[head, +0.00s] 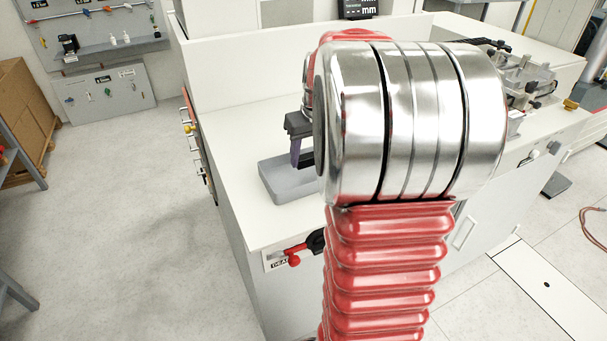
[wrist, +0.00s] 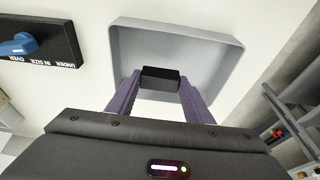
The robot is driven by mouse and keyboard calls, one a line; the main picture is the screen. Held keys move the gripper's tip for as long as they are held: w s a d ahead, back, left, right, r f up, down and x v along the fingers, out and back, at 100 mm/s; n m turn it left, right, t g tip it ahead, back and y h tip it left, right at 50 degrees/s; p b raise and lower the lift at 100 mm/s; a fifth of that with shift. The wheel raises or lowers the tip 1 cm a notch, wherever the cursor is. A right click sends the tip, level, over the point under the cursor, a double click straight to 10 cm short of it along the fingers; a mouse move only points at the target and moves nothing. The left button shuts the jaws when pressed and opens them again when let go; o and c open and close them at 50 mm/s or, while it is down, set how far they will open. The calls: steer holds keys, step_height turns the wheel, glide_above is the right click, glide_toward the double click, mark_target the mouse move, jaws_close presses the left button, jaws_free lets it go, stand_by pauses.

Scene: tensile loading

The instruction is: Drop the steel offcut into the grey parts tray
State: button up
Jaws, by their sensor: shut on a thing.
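The grey parts tray (head: 276,184) lies on the white bench top, partly hidden behind my arm in the head view. In the wrist view its rim (wrist: 232,42) and floor show beyond my fingers, and it looks empty where visible. My gripper (wrist: 160,85) has purple fingers shut on a dark block, the steel offcut (wrist: 160,73). In the wrist view the offcut overlaps the near part of the tray. In the head view my gripper (head: 301,158) points down over the tray; its height above the tray floor is hard to tell.
A black gauge board with a blue part (wrist: 22,45) lies left of the tray in the wrist view. A fixture (head: 525,80) stands on the bench at the right. A raised white panel (head: 250,65) edges the bench behind. The bench's left edge is close to the tray.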

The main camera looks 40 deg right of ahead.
steer(key=shift+f, duration=0.2)
steer(key=o, duration=1.4)
steer(key=shift+c, duration=0.2)
steer(key=v, duration=1.3)
steer(key=shift+r, duration=0.3)
steer(key=shift+s+a, duration=0.1)
steer(key=shift+s, duration=0.05)
